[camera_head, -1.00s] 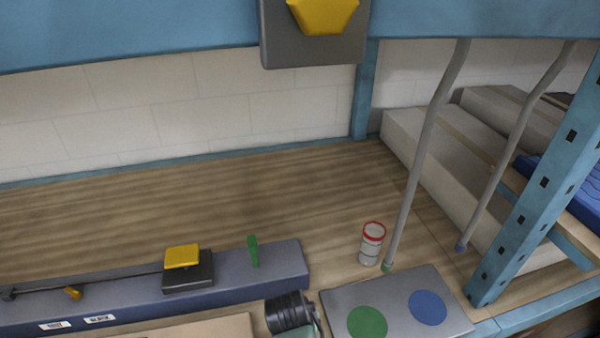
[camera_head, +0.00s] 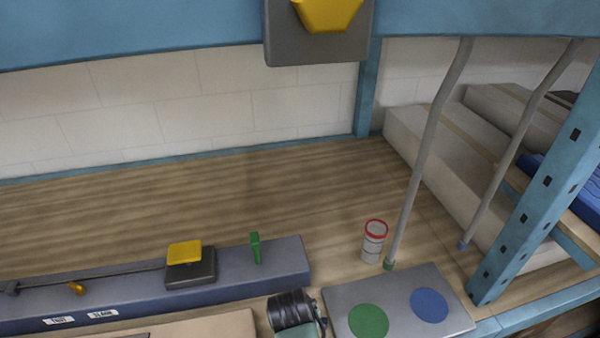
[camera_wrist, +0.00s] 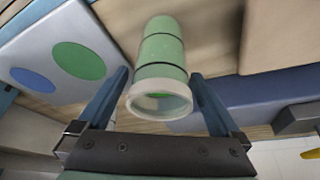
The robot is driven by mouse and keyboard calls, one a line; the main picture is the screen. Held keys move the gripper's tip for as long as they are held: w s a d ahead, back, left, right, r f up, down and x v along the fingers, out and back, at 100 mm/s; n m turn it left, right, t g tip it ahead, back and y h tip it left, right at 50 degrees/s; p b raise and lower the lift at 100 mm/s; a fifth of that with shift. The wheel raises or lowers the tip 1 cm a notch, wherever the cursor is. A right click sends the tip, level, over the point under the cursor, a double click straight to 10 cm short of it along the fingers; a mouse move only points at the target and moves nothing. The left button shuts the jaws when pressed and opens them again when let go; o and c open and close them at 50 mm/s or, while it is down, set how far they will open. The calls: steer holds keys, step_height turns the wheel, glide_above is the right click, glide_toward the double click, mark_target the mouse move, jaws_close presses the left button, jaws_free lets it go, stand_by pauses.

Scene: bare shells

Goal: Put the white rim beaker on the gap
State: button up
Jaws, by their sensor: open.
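The white rim beaker (camera_wrist: 162,52) is green with dark bands, and its pale rim faces my wrist camera. My gripper (camera_wrist: 159,76) is open, with one finger on each side of the beaker near its rim; I cannot tell whether either finger touches it. In the head view the beaker cannot be made out. A grey plate (camera_head: 338,296) bears a green disc (camera_head: 368,321) and a blue disc (camera_head: 429,305), with a bare grey gap (camera_head: 398,312) between them. The plate also shows at the left of the wrist view (camera_wrist: 38,40).
A red-rimmed beaker (camera_head: 373,244) stands just behind the plate, close to a grey slanting pole (camera_head: 415,160). A dark blue rail (camera_head: 235,280) with a yellow-topped block (camera_head: 188,262) and a green tab (camera_head: 256,248) lies left. The wooden surface behind is clear.

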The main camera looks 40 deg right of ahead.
steer(key=b+v, duration=0.1)
steer(key=v, duration=1)
steer(key=shift+a+r, duration=0.2)
steer(key=shift+r, duration=0.15)
steer(key=shift+s, duration=0.15)
